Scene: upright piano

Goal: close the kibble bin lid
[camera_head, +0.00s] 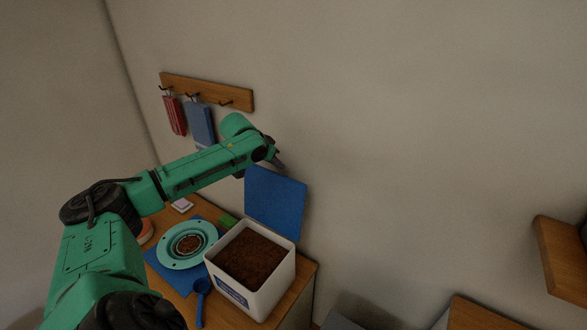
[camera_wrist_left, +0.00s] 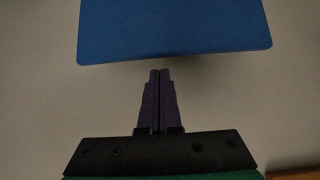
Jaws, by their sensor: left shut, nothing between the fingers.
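The kibble bin (camera_head: 270,291) is a white square box full of brown kibble (camera_head: 254,259), standing on the wooden cabinet top. Its blue lid (camera_head: 275,204) stands open, upright at the bin's back edge near the wall. In the left wrist view the shut fingers (camera_wrist_left: 159,76) point toward an edge of the blue lid (camera_wrist_left: 175,28), with a small gap showing in the picture. My right gripper is not in view.
A teal bowl (camera_head: 202,254) sits on a blue mat (camera_head: 161,265) left of the bin. A blue scoop (camera_head: 202,289) lies in front of it. A hook rail (camera_head: 208,91) with red and blue cloths is on the wall.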

